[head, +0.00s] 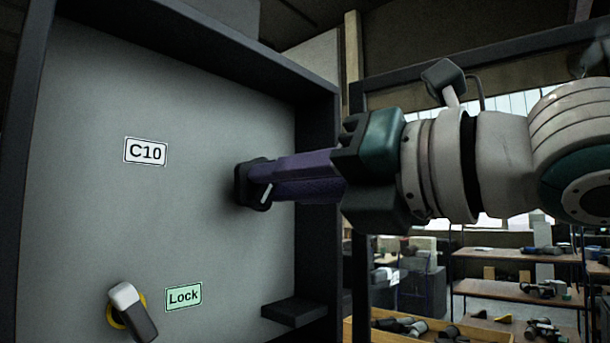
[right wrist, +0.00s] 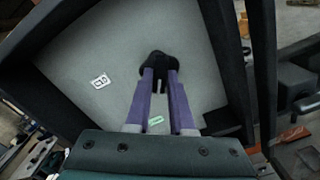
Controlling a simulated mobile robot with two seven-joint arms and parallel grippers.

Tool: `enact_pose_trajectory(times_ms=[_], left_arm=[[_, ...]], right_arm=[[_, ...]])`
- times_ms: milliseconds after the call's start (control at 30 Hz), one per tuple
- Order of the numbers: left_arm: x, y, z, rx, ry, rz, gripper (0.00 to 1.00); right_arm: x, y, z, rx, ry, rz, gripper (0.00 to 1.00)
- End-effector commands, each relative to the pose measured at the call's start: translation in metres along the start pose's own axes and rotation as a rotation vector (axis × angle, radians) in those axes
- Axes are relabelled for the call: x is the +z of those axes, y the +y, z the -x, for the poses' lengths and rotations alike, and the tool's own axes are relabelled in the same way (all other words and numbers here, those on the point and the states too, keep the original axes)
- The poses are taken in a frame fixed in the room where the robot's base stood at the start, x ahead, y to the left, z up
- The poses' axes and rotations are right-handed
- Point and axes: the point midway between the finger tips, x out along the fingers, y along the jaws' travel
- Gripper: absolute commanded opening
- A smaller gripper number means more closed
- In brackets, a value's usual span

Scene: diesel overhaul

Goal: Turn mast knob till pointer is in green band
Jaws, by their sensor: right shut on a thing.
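The black knob (head: 242,187) sits on the grey panel (head: 215,135), right of the C10 label, with a white mark on its lower side. It also shows in the right wrist view (right wrist: 157,58). My right gripper (head: 262,179) reaches in from the right with its long purple fingers shut on the knob; in the right wrist view the fingers (right wrist: 159,74) lie on either side of it. The fingers hide part of the knob. I see no gauge pointer or green band in these views. My left gripper is not in view.
A C10 label (head: 145,151) is on the panel. At lower left is a grey-and-white lever (head: 132,310) on a yellow ring, beside a green Lock label (head: 183,297). A dark frame edges the panel, and a small dark ledge (head: 294,311) juts out below the knob.

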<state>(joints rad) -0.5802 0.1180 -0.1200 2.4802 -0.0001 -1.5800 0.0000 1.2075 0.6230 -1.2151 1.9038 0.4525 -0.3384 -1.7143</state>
Motion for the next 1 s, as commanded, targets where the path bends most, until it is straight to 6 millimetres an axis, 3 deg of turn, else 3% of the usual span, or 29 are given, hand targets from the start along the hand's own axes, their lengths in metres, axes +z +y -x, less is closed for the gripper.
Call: enact_pose_trajectory(times_ms=[267, 533, 767, 1000], left_arm=[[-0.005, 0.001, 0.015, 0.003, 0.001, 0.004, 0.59], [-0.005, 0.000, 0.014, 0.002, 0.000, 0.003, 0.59], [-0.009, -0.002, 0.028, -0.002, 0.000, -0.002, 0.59], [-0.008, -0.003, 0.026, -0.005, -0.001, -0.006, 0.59]], right_arm=[[0.002, 0.001, 0.000, 0.000, -0.001, -0.328, 0.00], [0.001, 0.000, 0.000, 0.000, -0.001, -0.356, 0.00], [0.002, 0.001, 0.000, 0.000, -0.001, -0.672, 0.00], [0.000, 0.000, 0.000, 0.001, -0.001, -0.695, 0.00]])
